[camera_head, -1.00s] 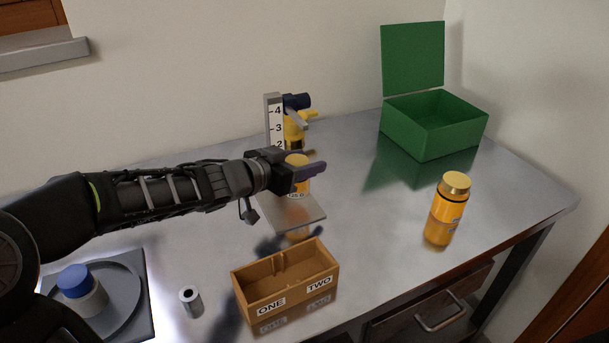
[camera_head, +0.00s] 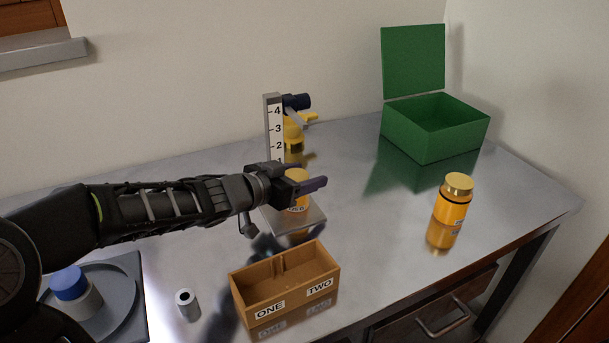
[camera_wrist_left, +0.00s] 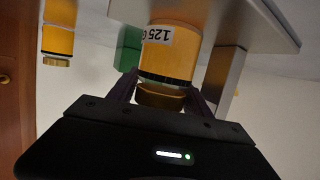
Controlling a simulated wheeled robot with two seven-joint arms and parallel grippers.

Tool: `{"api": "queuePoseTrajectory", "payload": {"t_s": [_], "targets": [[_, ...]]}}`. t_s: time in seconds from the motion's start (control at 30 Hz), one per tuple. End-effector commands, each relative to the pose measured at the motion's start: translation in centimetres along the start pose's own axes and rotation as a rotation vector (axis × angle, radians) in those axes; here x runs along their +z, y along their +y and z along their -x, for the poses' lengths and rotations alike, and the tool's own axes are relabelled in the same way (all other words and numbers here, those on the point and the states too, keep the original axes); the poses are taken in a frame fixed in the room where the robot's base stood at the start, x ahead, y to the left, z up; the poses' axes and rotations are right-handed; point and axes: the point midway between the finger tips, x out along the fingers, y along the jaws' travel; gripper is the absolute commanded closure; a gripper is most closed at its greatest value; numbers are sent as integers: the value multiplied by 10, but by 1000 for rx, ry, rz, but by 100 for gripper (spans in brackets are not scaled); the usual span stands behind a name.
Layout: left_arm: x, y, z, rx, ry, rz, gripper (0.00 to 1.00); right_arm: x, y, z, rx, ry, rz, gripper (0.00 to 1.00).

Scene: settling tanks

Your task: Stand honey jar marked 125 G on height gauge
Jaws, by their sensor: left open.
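The honey jar (camera_head: 296,205), orange with a gold lid, is upright on the plate (camera_head: 312,219) of the height gauge (camera_head: 273,125). In the left wrist view, which is upside down, its label (camera_wrist_left: 157,36) reads 125 G and its base meets the gauge plate (camera_wrist_left: 235,18). My left gripper (camera_head: 307,177) is open, with one finger on each side of the jar's gold lid (camera_wrist_left: 160,96) and small gaps beside it. The gripper partly hides the jar in the head view. My right gripper is not in view.
A second orange jar (camera_head: 453,205) stands at right. A green open box (camera_head: 430,140) is at back, a yellow-and-dark device (camera_head: 293,132) behind the gauge. In front are a wooden box (camera_head: 285,283) marked ONE and TWO, a metal cylinder (camera_head: 187,305) and a blue-capped bottle (camera_head: 75,290).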

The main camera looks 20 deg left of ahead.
Motion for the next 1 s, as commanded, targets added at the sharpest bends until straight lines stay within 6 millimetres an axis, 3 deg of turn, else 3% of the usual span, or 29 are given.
{"api": "queuePoseTrajectory", "payload": {"t_s": [0.23, 0.6, 0.77, 1.0], "targets": [[-5, -1, 28, -2, 3, 6, 42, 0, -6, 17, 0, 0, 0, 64], [-6, -2, 103, -5, 1, 3, 42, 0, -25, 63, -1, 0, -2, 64], [-3, -1, 117, -2, 1, 1, 42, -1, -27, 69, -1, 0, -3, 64], [0, 0, 118, 0, 0, 0, 42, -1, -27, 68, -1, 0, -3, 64]]}}
